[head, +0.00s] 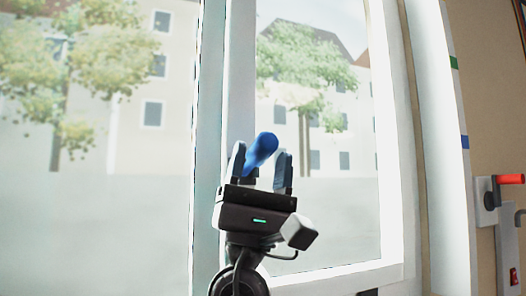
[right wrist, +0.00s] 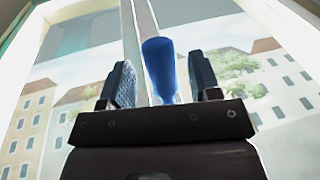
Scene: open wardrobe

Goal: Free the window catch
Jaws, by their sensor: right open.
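The window catch shows as a blue handle (head: 261,151) in front of the white upright between two panes. It also shows in the right wrist view (right wrist: 160,68), standing between the fingers. My right gripper (head: 262,165) is open, one finger on each side of the blue handle. The handle's lower end and mount are hidden behind the gripper. My left gripper is not in view.
The white window frame (head: 391,150) surrounds the right pane, and the left pane fills the left side. On the wall at right are a red-handled fitting (head: 509,179) and a grey plate with a red switch (head: 514,277). Trees and buildings show through the glass.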

